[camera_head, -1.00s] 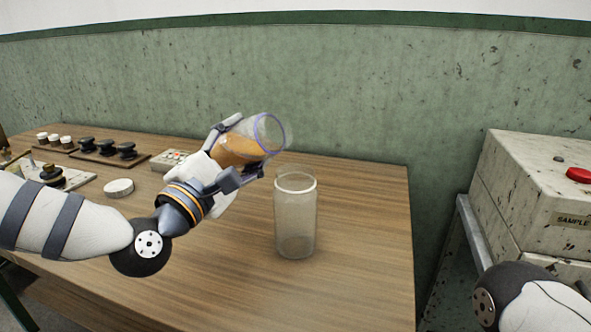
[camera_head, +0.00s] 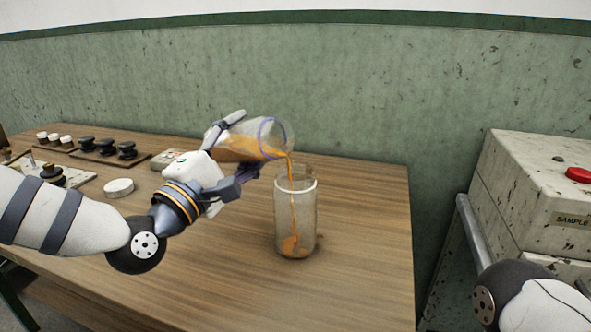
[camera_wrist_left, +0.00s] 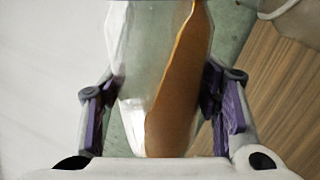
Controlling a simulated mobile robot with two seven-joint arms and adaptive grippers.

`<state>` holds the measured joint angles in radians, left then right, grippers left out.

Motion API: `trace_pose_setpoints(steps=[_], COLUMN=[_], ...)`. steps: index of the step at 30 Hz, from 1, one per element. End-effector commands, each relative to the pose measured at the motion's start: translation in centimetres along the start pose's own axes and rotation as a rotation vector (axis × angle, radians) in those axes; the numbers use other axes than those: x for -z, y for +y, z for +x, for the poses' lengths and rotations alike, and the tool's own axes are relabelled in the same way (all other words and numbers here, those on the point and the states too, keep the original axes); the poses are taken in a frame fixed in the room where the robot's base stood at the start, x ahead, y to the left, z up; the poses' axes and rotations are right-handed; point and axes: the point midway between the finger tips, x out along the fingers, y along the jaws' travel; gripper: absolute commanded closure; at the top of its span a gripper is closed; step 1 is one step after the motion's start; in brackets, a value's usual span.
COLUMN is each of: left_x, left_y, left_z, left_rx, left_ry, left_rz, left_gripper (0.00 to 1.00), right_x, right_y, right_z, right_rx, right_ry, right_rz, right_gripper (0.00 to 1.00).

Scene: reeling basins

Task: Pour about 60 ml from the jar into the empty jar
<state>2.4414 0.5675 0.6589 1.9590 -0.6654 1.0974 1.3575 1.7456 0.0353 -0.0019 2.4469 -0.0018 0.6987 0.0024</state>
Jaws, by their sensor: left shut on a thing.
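My left gripper (camera_head: 240,155) is shut on a clear jar (camera_head: 272,132) with a purple ring near its mouth and orange liquid inside. The held jar is tipped past level, its mouth to the right. A thin orange stream runs from its lip into the upright clear jar (camera_head: 296,215) on the table, where a little orange lies at the bottom. In the left wrist view the held jar (camera_wrist_left: 140,60) sits between the two purple-padded fingers, with orange liquid along its right side. My right arm shows at the lower right, but its gripper is out of view.
The wooden table (camera_head: 360,220) is clear right of the standing jar. A white round lid (camera_head: 118,187), black knobs (camera_head: 107,147) and small white pieces (camera_head: 54,138) are at the left. A box with a red button (camera_head: 578,175) stands at the right.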

Motion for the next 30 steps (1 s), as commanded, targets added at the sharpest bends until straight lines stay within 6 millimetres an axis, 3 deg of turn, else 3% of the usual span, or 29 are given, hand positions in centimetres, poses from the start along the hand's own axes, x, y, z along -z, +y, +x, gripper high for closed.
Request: trace_pose_setpoints(steps=[30], left_x=[-0.48], left_y=[0.8], left_z=[0.09], left_rx=[-0.003], left_ry=[-0.022], left_rz=[0.079], left_gripper=[0.81], right_x=[0.27], right_y=[-0.02], right_z=[-0.66], right_rx=[0.001], right_ry=[0.016], right_rz=[0.001], right_gripper=[0.28])
